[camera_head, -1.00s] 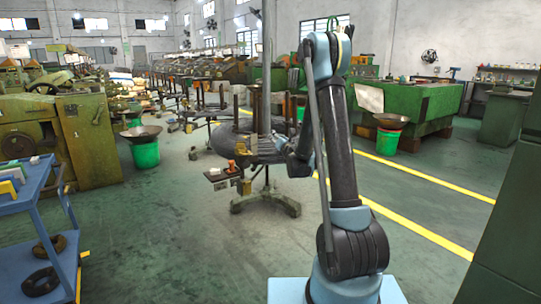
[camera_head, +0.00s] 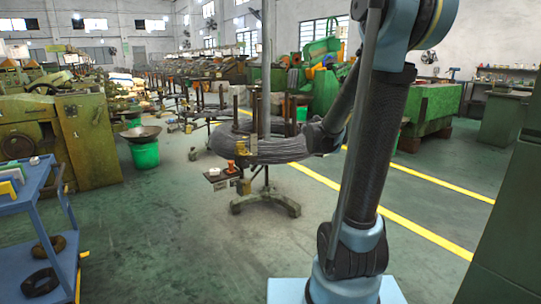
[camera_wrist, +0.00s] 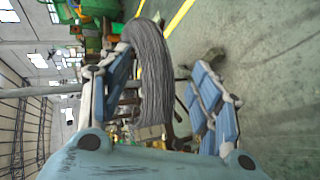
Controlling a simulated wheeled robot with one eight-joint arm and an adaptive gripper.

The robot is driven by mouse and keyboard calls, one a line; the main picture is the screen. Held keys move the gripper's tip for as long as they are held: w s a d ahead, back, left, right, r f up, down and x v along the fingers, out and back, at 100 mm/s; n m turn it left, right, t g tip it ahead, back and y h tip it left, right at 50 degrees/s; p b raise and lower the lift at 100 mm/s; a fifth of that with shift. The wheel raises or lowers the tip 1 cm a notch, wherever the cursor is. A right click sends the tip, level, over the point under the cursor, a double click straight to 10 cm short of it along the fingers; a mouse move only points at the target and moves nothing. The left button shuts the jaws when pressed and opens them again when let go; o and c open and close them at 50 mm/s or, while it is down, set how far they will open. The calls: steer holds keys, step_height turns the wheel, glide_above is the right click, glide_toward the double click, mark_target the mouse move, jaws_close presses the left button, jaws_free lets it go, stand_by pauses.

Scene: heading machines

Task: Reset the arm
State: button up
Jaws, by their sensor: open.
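My gripper (camera_wrist: 165,66) shows in the wrist view with its two blue-grey fingers spread apart. It is open, with nothing visibly gripped. A grey wire coil (camera_wrist: 152,70) shows between the fingers in that view; how far beyond them it lies is hard to tell. In the head view, my arm rises at the right and bends back, its far end beside the right side of the wire coil (camera_head: 232,146). The fingers cannot be made out there. The coil rests on a stand (camera_head: 264,200) with upright posts.
A blue cart (camera_head: 35,205) stands at the left, and a green bucket (camera_head: 145,154) under a metal pan stands behind it. Green machines (camera_head: 85,140) line the left and back. A green cabinet (camera_head: 510,230) is close at the right. The floor in the middle front is clear.

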steer(key=s+a+f+m+g+y, duration=0.1)
steer(key=s+f+m+g, duration=0.2)
steer(key=s, duration=1)
steer(key=s+a+f+m+g+y, duration=0.1)
steer(key=s+f+m+g, duration=0.2)
steer(key=s, duration=1)
steer(key=s+a+f+m+g+y, duration=0.1)
steer(key=s+f+m+g, duration=0.3)
steer(key=s, duration=0.9)
step_height(320, 180, down, 4)
steer(key=m+y, duration=0.1)
steer(key=m, duration=0.2)
steer(key=shift+s+m, duration=0.2)
steer(key=shift+m, duration=0.2)
steer(key=shift+w+f, duration=0.1)
steer(key=shift+f, duration=0.05)
steer(key=shift+w+f, duration=0.15)
steer(key=shift+w, duration=0.25)
